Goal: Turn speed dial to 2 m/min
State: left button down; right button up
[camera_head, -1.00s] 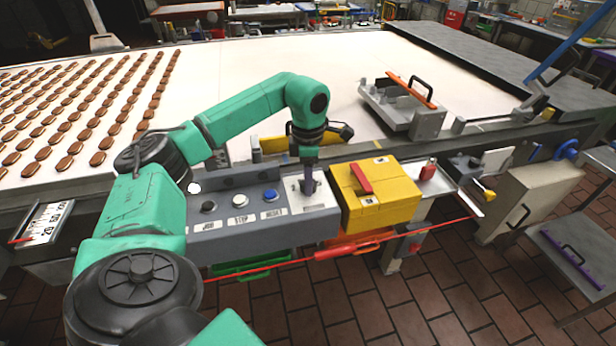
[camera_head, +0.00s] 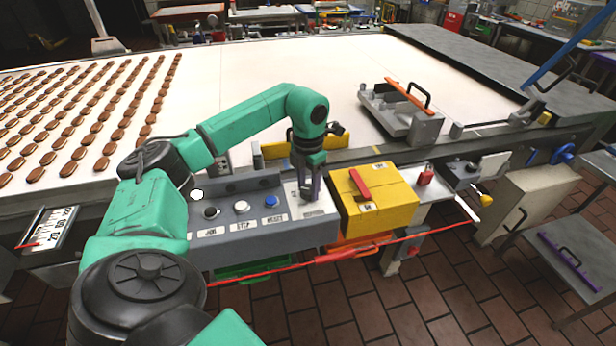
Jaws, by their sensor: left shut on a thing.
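The grey control panel (camera_head: 225,228) stands at the front edge of the conveyor. It carries a black JOG button (camera_head: 210,212), a white STEP button (camera_head: 241,207) and a blue RESET button (camera_head: 271,201). A pale dial plate (camera_head: 318,211) lies at its right end. My left gripper (camera_head: 311,196) points down over this plate and is shut on the speed dial, which its fingers hide. The dial's pointer and the speed marks cannot be read. My right gripper is not in view.
A yellow box (camera_head: 388,205) with a red handle stands right beside the panel. A red cord (camera_head: 385,245) runs along the front. Rows of brown biscuits (camera_head: 100,120) lie on the white belt (camera_head: 240,90). A grey fixture (camera_head: 400,110) with an orange bar sits at the belt's near side.

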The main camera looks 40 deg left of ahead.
pick_arm(q)
jog(key=shift+r+n, duration=0.1)
jog(key=shift+n, duration=0.2)
jog(key=shift+c, duration=1.5)
grip_release()
notch_tip(320, 180, up, 10)
notch_tip(320, 180, up, 5)
jog(key=p, duration=0.2)
send_over(309, 189)
jog(key=shift+s+f, duration=0.15)
jog(key=shift+f, duration=0.05)
